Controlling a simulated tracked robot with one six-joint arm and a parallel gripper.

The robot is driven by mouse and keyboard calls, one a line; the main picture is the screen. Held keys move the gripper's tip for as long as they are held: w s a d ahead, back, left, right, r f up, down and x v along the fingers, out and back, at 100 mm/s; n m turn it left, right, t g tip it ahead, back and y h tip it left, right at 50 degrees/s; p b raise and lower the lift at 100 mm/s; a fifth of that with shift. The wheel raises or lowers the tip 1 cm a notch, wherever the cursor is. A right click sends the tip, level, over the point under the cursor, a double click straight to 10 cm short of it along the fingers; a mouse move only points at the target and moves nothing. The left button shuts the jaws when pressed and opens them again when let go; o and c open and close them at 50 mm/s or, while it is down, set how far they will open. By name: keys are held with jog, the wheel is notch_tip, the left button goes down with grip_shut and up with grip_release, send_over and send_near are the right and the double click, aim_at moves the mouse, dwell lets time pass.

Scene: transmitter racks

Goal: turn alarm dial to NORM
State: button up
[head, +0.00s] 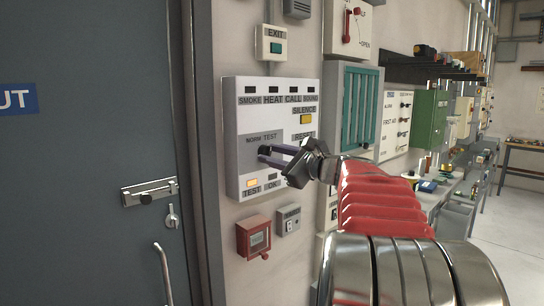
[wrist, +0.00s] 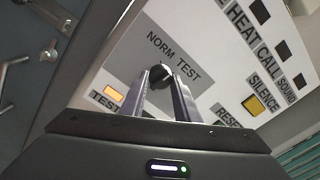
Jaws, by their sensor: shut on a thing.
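The white alarm panel (head: 232,125) hangs on the wall right of the door. Its grey plate (wrist: 132,62) carries the printed words NORM and TEST. The dark alarm dial (wrist: 162,75) sits below these words, between my fingertips. My gripper (head: 264,155) reaches in from the right and is shut on the dial; its fingers also show in the wrist view (wrist: 166,85). The fingers hide much of the dial, and I cannot tell which word it points to. An orange lamp (head: 252,183) glows above the lower TEST label; the OK lamp beside it looks unlit.
A yellow SILENCE button (head: 306,119) is at the panel's right. An EXIT button box (head: 271,43) is above; a red box (head: 253,237) and a grey switch box (head: 288,221) are below. A teal-fronted cabinet (head: 361,110) stands close on the right.

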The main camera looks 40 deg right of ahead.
jog(key=n, duration=0.4)
jog(key=shift+n, duration=0.3)
jog(key=n, duration=0.4)
jog(key=shift+n, duration=0.4)
jog(key=shift+f, duration=0.1)
jog(key=o, duration=1)
jog(key=shift+o, duration=0.2)
jog(key=s, duration=1.4)
jog(key=shift+d, duration=0.15)
jog(key=shift+w, duration=0.1)
